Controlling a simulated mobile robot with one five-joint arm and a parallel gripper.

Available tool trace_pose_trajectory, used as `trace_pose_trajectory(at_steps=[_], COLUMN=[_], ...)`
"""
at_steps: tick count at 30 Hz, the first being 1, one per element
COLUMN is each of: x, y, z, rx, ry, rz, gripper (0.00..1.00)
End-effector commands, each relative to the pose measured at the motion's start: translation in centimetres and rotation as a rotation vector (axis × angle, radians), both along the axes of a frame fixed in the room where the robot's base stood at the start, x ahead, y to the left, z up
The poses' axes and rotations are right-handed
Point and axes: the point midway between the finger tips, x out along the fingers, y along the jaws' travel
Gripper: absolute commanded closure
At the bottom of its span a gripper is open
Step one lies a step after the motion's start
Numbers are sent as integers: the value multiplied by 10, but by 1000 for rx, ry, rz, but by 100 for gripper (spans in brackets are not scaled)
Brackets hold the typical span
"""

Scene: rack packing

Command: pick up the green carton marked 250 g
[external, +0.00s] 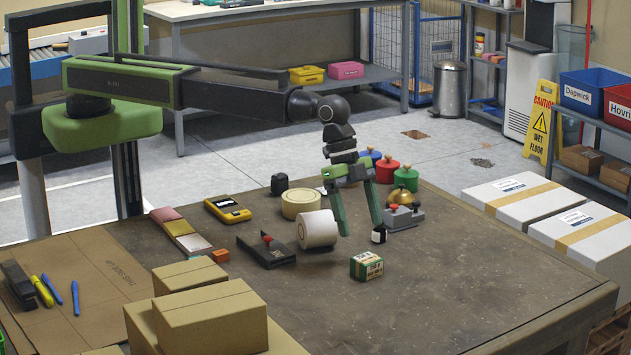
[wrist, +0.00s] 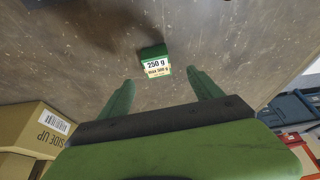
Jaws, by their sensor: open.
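The green carton marked 250 g (external: 366,266) is a small box with a pale label, standing on the brown table. In the wrist view the green carton (wrist: 155,62) shows its "250 g" label, ahead of the fingertips and roughly centred between them. My gripper (external: 358,233) is open and empty, its two green fingers pointing down above the table, behind the carton in the external view. In the wrist view my gripper's fingers (wrist: 160,81) are spread apart, with a gap between them and the carton.
A grey box with a red knob (external: 403,218) lies further right. Cardboard boxes (external: 212,318) occupy the front left. The table right of the carton is clear.

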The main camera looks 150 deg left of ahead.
Motion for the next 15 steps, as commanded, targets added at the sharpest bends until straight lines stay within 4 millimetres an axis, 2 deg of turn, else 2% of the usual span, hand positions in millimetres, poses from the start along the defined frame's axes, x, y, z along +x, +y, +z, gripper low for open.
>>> trace_pose_trajectory(at_steps=[1,4,11,15], x=[6,14,18,24], y=[1,2,1,-1], z=[-22,-39,-42,-58], rx=[0,0,0,0], ry=[0,0,0,0], rz=[0,0,0,-1], gripper=[25,25,25,25])
